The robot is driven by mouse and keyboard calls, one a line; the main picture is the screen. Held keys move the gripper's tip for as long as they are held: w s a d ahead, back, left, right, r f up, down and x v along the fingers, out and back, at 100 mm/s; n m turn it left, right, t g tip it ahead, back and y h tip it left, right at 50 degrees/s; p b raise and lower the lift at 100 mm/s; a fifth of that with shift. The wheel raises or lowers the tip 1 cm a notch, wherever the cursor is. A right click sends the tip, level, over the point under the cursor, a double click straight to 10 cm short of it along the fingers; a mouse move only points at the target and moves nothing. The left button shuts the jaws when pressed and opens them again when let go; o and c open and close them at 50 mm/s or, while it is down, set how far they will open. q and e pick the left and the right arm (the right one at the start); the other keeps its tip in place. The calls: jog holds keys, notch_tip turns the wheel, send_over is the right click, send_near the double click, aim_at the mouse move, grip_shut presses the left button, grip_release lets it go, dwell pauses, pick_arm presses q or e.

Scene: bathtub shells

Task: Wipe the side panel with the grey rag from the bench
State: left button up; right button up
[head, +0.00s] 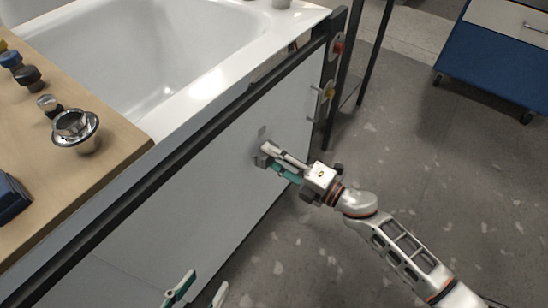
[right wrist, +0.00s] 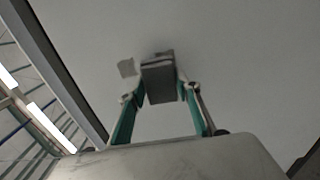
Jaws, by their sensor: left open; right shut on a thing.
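The white side panel (head: 200,185) runs along the tub below its rim. My right gripper (head: 269,156) is at the panel, shut on the grey rag (head: 261,161). In the right wrist view the folded rag (right wrist: 158,82) sits between the fingertips, at or very close to the panel (right wrist: 225,60); contact is hard to tell. A grey smudge (right wrist: 126,68) shows on the panel beside the rag, and a darker bit shows behind it. The smudge also shows in the head view (head: 262,132). My left gripper (head: 203,287) is open at the bottom edge, partly cut off.
The wooden bench top (head: 105,160) at left holds a metal drain fitting (head: 76,128), several small caps and a dark blue object (head: 10,198). The white tub (head: 150,50) is behind. A blue cart (head: 495,55) stands far right. The floor right of the panel is clear.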

jog(key=shift+w+a, duration=0.4)
jog(key=shift+a, duration=0.15)
